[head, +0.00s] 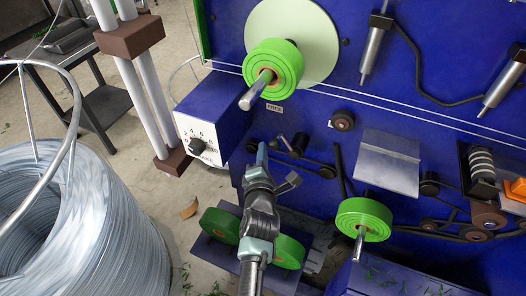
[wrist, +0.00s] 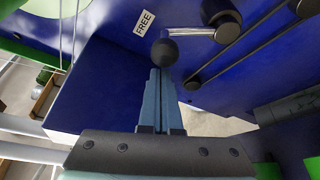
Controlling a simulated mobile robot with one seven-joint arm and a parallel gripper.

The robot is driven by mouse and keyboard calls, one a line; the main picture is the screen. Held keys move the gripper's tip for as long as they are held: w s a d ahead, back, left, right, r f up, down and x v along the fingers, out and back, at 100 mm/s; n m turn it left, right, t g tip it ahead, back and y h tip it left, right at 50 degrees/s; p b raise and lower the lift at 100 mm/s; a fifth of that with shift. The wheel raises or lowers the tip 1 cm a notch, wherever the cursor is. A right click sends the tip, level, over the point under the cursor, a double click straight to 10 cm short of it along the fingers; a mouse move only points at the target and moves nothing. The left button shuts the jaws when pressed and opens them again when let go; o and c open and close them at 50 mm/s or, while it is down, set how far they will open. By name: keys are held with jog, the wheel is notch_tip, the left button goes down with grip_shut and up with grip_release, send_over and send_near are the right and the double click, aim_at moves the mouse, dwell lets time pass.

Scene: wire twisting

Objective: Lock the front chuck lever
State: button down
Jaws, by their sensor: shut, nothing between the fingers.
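The chuck lever is a black ball knob (wrist: 163,51) on a short silver rod (wrist: 212,37), leading to a dark hub (wrist: 220,13) on the blue machine panel. In the head view the small lever (head: 283,140) sits below the FREE label, just right of my fingertips. My gripper (head: 262,152) reaches up to the panel from below with its fingers shut and empty. In the wrist view the closed fingertips (wrist: 160,72) are right at the underside of the knob. I cannot tell whether they touch it.
A FREE label (wrist: 145,22) is on the panel left of the lever. A white-faced control box (head: 198,140) juts out at left. Green spools (head: 273,68) are above and another green roller (head: 362,219) is at lower right. A large wire coil (head: 95,225) stands at left.

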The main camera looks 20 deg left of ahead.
jog(key=shift+d+f+b, duration=0.1)
jog(key=shift+d+b, duration=0.05)
jog(key=shift+b, duration=0.45)
jog(key=shift+d+r+m+b, duration=0.4)
jog(key=shift+m+b, duration=0.2)
jog(key=shift+b, duration=1.5)
jog(key=m+b, duration=0.1)
jog(key=b, duration=0.1)
jog(key=d+m+t+y+b, duration=0.1)
jog(key=b, duration=0.2)
jog(key=shift+d+r+b, duration=0.2)
jog(key=shift+d+b, duration=0.1)
jog(key=d+r+m+t+b, duration=0.1)
jog(key=d+m+t+b, duration=0.2)
jog(key=d+m+b, duration=0.4)
jog(key=m+b, duration=0.2)
jog(key=b, duration=0.7)
jog(key=shift+s+d+m+t, duration=0.15)
jog(key=shift+s+m+t, duration=0.05)
jog(key=shift+m+t, duration=0.1)
jog(key=shift+d+b, duration=0.1)
jog(key=shift+b, duration=0.25)
jog(key=shift+r, duration=0.1)
